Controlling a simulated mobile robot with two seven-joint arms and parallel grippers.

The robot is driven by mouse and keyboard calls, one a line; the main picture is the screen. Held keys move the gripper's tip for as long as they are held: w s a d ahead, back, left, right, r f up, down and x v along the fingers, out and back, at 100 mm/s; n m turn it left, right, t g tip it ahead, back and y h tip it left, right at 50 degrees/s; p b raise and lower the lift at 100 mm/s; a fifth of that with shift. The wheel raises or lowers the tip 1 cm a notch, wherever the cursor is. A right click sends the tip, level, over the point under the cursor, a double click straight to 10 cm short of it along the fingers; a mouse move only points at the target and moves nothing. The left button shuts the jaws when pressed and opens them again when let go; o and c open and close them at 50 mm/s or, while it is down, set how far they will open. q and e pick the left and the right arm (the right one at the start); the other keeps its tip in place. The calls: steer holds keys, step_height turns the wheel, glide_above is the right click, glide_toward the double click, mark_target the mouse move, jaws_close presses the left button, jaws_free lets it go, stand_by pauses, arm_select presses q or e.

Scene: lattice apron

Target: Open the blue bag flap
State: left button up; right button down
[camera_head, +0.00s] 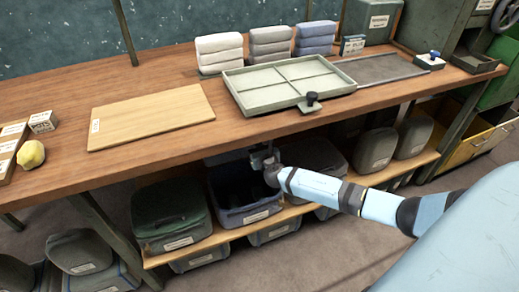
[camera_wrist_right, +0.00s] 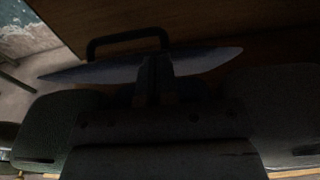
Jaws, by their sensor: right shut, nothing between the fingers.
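The blue bag (camera_head: 233,219) sits on the lower shelf under the workbench, beside a dark green bag (camera_head: 170,210). Its top shows a dark interior, so its flap appears lifted off the opening. In the right wrist view, a dark bluish panel, which looks like the flap (camera_wrist_right: 95,73), is seen nearly edge-on with a black handle (camera_wrist_right: 125,41) beyond it. My right gripper (camera_head: 260,152) is above the back of the blue bag, just under the bench edge. Its shut fingers (camera_wrist_right: 155,75) are against or very near the panel; contact is unclear. My left gripper is out of view.
The bench top (camera_head: 60,120) overhangs close above my right gripper. It carries a wooden board (camera_head: 150,115), a divided tray (camera_head: 285,85) and folded cloths (camera_head: 270,45). More closed bags (camera_head: 375,150) stand to the right on the shelf (camera_head: 200,248).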

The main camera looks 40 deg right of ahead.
steer(key=shift+w+d+r+p, duration=0.2)
steer(key=shift+w+r, duration=0.2)
steer(key=shift+w, duration=0.15)
steer(key=shift+w+d+r+p, duration=0.1)
steer(key=shift+w+r+p, duration=0.05)
steer(key=shift+w+r, duration=0.35)
steer(key=shift+f, duration=0.1)
